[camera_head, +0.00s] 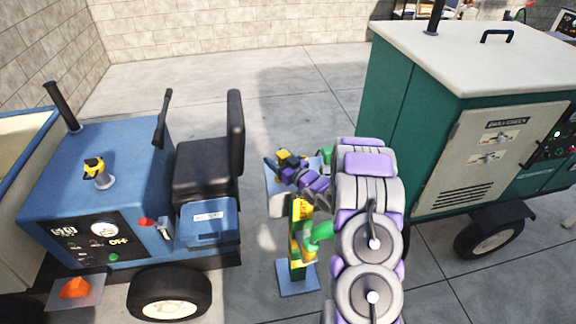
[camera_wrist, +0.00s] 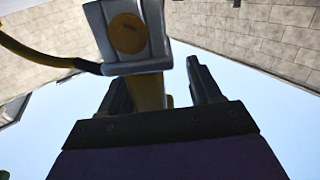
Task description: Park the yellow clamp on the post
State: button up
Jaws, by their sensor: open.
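My gripper (camera_head: 283,168) is over a stand in the middle of the head view. In the wrist view its two dark fingers (camera_wrist: 162,92) are apart. A yellow part (camera_wrist: 150,92) shows between or behind them, under a grey block with an orange disc (camera_wrist: 127,35) and a yellow cable (camera_wrist: 35,52). I cannot tell whether the fingers touch it. A small yellow piece, perhaps the clamp (camera_head: 286,155), shows at the gripper in the head view. The stand has a yellow and green post (camera_head: 297,240) on a blue foot (camera_head: 297,279); my arm partly hides it.
A blue vehicle (camera_head: 60,205) with a black seat (camera_head: 203,170) is at left. A yellow and black fitting (camera_head: 94,166) sits on a grey stub on its hood. An orange object (camera_head: 75,288) lies on its side plate. A green generator (camera_head: 400,110) stands at right. Floor behind is clear.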

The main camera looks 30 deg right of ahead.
jog(key=p+v, duration=0.1)
jog(key=v, duration=1.6)
jog(key=shift+p, duration=0.4)
jog(key=shift+f, duration=0.1)
jog(key=shift+w, duration=0.1)
notch_tip(320, 180, up, 3)
jog(key=w+d+g+h, duration=0.2)
jog(key=d+g+h, duration=0.1)
jog(key=g+h, duration=0.25)
jog(key=s+a+r+m+g+h, duration=0.2)
jog(key=s+a+r+g+h, duration=0.1)
jog(key=s+r+g, duration=0.3)
jog(key=s+a+r+g+y, duration=0.1)
jog(key=s+a+r+g, duration=0.1)
jog(key=s+a, duration=0.5)
jog(key=s+a+r+g+y, duration=0.1)
jog(key=s+a+r+g, duration=0.2)
jog(key=s+a, duration=0.5)
jog(key=s+a+r+g+y, duration=0.2)
jog(key=s+a, duration=0.6)
jog(key=s, duration=0.8)
jog(key=shift+r+m+g, duration=0.35)
jog(key=shift+r+m, duration=0.05)
jog(key=shift+r, duration=0.35)
